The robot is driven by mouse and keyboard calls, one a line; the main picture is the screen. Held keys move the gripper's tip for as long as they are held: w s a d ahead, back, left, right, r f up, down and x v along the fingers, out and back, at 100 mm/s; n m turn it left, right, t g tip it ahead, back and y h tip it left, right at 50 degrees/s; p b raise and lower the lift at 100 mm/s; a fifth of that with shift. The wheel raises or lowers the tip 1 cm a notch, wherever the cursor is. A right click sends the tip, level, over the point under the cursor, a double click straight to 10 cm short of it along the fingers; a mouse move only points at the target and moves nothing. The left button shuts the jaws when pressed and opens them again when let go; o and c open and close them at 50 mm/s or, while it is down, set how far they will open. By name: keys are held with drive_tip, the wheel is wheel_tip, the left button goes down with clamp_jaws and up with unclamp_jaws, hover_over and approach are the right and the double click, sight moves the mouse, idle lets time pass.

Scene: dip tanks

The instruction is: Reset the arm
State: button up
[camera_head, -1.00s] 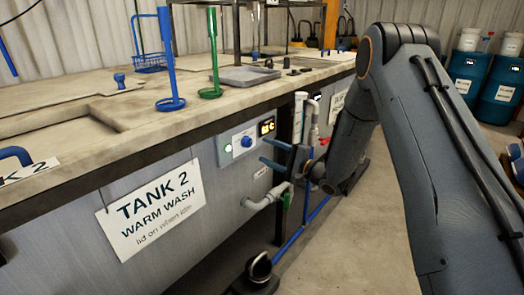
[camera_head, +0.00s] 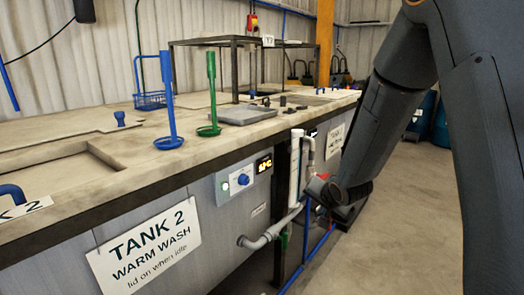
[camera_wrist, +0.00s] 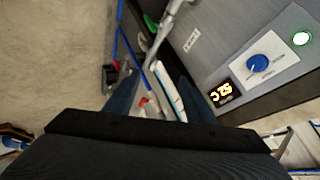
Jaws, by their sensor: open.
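My gripper (camera_wrist: 157,92) shows in the wrist view with its two dark fingers spread apart and nothing held between them. A white pipe shows in the gap beyond the fingers. In the head view my arm comes down from the upper right, and its wrist end is low beside the tank front, near the pipes; the fingers cannot be made out there. The tank 2 control panel (camera_head: 243,179), with a blue knob and lit display, is left of my wrist. The blue knob (camera_wrist: 259,63) also shows at the right of the wrist view.
A grey pipe (camera_head: 272,234) and a white upright pipe (camera_head: 296,165) stand out from the tank front close to my arm. The tank 2 sign (camera_head: 145,246) hangs at left. Open floor (camera_head: 408,215) lies right.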

drive_tip(key=s+d+n+g+h, duration=0.1)
drive_tip(key=s+d+n+g, duration=0.2)
drive_tip(key=s, duration=2.9)
drive_tip(key=n+g, duration=0.3)
drive_tip(key=g, duration=0.3)
drive_tip(key=shift+s+r+h, duration=0.2)
drive_tip(key=shift+s+h, duration=0.05)
drive_tip(key=shift+h, duration=0.15)
